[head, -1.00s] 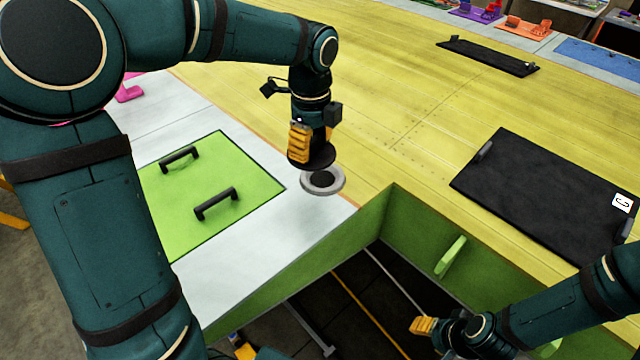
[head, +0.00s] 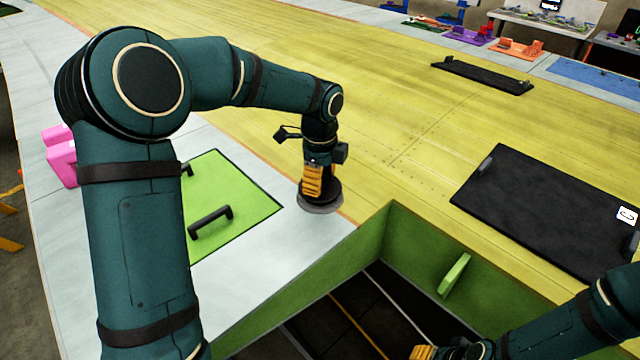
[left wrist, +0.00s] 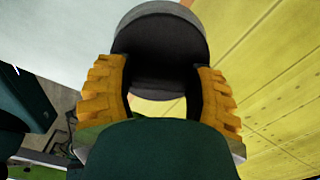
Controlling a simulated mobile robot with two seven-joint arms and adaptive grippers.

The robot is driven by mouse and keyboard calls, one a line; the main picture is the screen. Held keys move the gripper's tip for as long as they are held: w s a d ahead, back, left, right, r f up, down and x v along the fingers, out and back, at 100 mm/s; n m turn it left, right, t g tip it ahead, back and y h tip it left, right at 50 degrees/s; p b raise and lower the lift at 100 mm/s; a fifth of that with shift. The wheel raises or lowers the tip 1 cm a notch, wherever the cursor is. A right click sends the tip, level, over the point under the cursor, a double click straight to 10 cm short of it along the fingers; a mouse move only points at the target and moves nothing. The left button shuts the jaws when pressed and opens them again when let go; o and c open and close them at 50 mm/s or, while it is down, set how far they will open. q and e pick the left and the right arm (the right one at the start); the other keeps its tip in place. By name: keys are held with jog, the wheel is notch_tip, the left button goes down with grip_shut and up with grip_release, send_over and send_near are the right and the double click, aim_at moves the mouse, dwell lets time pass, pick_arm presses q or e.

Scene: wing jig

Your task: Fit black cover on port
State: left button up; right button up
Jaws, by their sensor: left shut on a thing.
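The round black cover (head: 323,192) is held in my left gripper (head: 313,182), which points down over the port. In the left wrist view the dark cover (left wrist: 160,62) sits between the two yellow fingers of the left gripper (left wrist: 165,85). The port (head: 320,209) shows as a grey ring on the pale strip, just under the cover. The cover hides the port's opening, and I cannot tell whether it is seated or just above. My right gripper (head: 424,352) is cut off at the bottom edge; its jaws cannot be made out.
A green panel with black handles (head: 238,200) lies left of the port. An open green-walled bay (head: 400,245) lies in front and to the right. A black panel (head: 545,210) rests on the yellow surface (head: 400,120). Pink blocks (head: 62,160) stand far left.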

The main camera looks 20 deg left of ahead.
pick_arm(q)
jog(key=shift+f, duration=0.6)
jog(key=shift+f, duration=0.25)
jog(key=o, duration=1.3)
jog(key=shift+r, duration=0.1)
jog(key=shift+r, duration=0.25)
notch_tip(320, 180, up, 12)
jog(key=p, duration=0.1)
jog(key=shift+f, duration=0.15)
